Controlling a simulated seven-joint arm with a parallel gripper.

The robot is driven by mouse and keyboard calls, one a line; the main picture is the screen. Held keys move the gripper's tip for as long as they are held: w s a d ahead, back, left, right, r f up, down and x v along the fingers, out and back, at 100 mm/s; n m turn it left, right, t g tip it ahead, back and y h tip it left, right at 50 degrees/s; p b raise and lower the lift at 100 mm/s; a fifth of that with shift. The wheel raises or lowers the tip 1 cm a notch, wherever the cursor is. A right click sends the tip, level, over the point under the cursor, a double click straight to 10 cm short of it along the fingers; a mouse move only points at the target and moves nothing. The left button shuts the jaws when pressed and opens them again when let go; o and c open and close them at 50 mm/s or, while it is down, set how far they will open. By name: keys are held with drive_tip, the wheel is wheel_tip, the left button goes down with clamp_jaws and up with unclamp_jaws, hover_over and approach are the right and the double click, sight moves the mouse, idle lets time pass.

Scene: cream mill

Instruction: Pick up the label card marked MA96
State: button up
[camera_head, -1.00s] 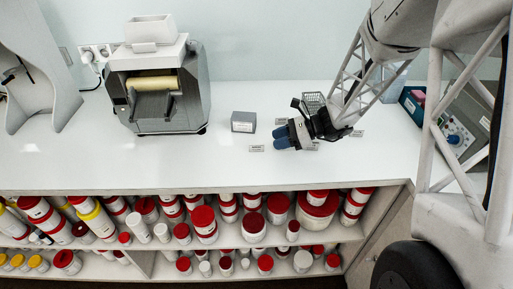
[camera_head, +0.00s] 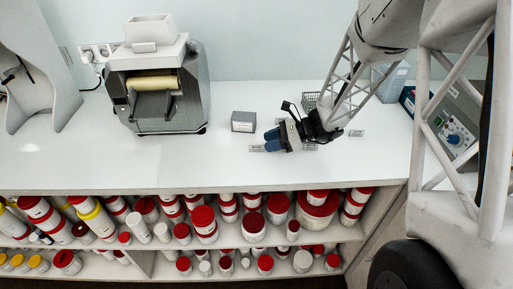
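Several small label cards lie on the white counter, and their print is too small to read, so I cannot tell which is MA96. One card (camera_head: 257,149) lies just left of my gripper's fingertips. Another card (camera_head: 311,147) lies to the right of the fingers, partly behind my gripper. A third card (camera_head: 356,133) lies farther right, beyond the wrist. My gripper (camera_head: 272,140) has blue fingertips pointing left, low over the counter. I cannot tell whether the fingers are apart or whether they touch a card.
A wire basket (camera_head: 311,101) is behind the wrist. A roller mill (camera_head: 158,85) stands to the left. A control box (camera_head: 450,130) is at right. Shelves of red-lidded jars are below the counter's front edge (camera_head: 250,192).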

sight(258, 144)
drive_tip(key=shift+x, duration=2.45)
drive_tip(key=shift+a+r, duration=0.1)
drive_tip(key=shift+r, duration=0.05)
clamp_jaws()
